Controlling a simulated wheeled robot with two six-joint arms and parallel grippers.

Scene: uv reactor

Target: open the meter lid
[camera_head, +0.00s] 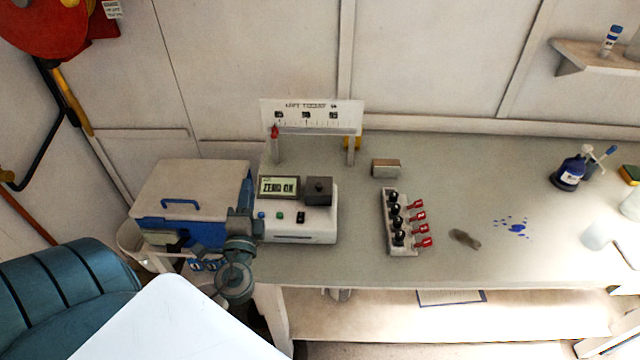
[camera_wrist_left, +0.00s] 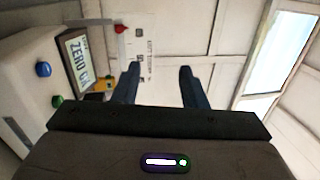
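The white meter (camera_head: 300,226) stands on the bench, with a lit display (camera_head: 279,186) reading roughly "ZERO ON" and blue and green buttons in front. A dark square lid (camera_head: 319,190) with a small knob sits on its right half and looks shut. In the left wrist view, the meter (camera_wrist_left: 22,75) is at the left edge with its display (camera_wrist_left: 78,60); the lid cannot be made out there. My left gripper (camera_head: 242,222) is beside the meter's left front, between it and the blue box. Its fingers (camera_wrist_left: 158,72) are apart with nothing between them. My right gripper is not in view.
A blue box with a grey top (camera_head: 190,182) stands left of the meter. A white sign on posts (camera_head: 311,116) stands behind it. A strip of black knobs and red tags (camera_head: 402,222) and a small metal block (camera_head: 385,168) lie right. Bench space (camera_head: 355,220) right of the meter is clear.

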